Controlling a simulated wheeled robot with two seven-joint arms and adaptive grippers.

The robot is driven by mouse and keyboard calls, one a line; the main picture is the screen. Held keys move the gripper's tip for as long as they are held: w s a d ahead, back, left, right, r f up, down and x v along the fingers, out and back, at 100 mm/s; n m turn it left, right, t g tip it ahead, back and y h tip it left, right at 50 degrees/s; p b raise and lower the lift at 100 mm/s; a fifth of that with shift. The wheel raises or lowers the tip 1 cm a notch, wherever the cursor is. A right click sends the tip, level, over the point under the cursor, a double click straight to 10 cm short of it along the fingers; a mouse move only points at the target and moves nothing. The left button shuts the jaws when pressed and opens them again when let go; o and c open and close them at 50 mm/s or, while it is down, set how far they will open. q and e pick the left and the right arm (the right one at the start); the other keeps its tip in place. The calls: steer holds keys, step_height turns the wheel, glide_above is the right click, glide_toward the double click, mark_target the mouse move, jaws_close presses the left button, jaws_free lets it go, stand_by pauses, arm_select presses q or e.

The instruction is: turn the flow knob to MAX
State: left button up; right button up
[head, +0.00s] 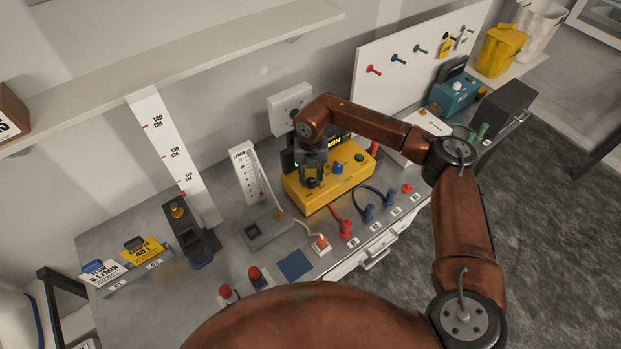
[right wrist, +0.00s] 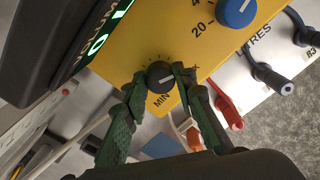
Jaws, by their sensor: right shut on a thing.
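The flow knob (right wrist: 159,73) is a small black dial on the yellow box (right wrist: 134,50), with tick marks around it. A MIN label sits below it in the right wrist view, and the end of a partly covered label shows to its right. A white line on the knob points roughly right, but its exact setting is hard to read. My right gripper (right wrist: 160,77) is shut on the knob, one green finger on each side. In the head view my right gripper (head: 313,178) reaches down onto the front left of the yellow box (head: 345,178) and hides the knob. My left gripper is not in view.
A blue knob (right wrist: 236,11) sits on the same panel, right of the flow knob. A dark display (right wrist: 62,45) with green characters stands close on the left. Red and blue hose plugs (head: 367,211) lie in front of the box. A flow tube (head: 244,175) stands left.

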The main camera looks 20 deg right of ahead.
mark_target(311, 181)
steer(key=shift+m+p, duration=0.3)
steer(key=shift+m, duration=2)
steer(key=o, duration=1.2)
steer(key=shift+c, duration=0.2)
step_height(311, 181, up, 12)
